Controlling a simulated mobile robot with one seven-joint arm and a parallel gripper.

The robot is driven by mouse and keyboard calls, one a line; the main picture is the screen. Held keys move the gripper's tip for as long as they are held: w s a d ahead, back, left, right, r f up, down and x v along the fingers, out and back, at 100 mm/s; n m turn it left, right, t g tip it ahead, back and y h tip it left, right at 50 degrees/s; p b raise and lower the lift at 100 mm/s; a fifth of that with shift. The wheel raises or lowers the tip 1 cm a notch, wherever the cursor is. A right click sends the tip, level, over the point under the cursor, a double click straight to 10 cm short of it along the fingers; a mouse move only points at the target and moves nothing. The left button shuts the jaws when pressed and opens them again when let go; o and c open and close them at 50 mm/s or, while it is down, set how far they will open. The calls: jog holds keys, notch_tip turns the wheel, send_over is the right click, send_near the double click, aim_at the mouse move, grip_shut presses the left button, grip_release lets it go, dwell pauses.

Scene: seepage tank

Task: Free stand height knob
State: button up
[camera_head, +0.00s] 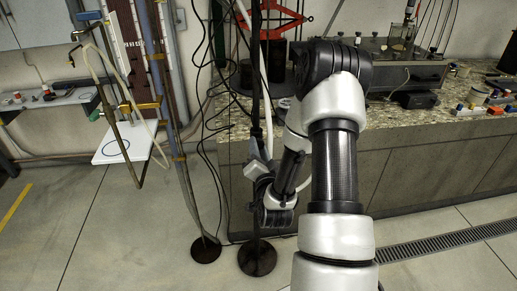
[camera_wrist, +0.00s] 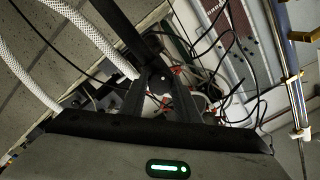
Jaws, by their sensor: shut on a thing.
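A tall dark stand pole rises from a round black base (camera_head: 257,258) on the floor, left of my arm in the head view. My gripper (camera_head: 256,150) is at the pole, at about mid height, in front of the stone counter. In the wrist view its two dark fingers converge at the pole (camera_wrist: 125,25), and my gripper (camera_wrist: 157,76) is shut on a small dark part there. I take this part to be the height knob, but it is mostly hidden between the fingers. Its shape and setting cannot be told.
A white braided hose (camera_wrist: 85,35) runs close beside the pole. Loose black cables hang left of it. A second round base (camera_head: 206,250) stands to the left. The stone counter (camera_head: 425,116) blocks the space behind. Floor at the left is clear.

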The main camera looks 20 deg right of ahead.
dwell(0.3)
jog(key=o, duration=1.1)
jog(key=shift+c, duration=0.2)
jog(key=shift+s, duration=0.1)
jog(key=p+v, duration=1)
jog(key=v, duration=0.7)
jog(key=shift+s, duration=0.2)
jog(key=shift+r, duration=0.1)
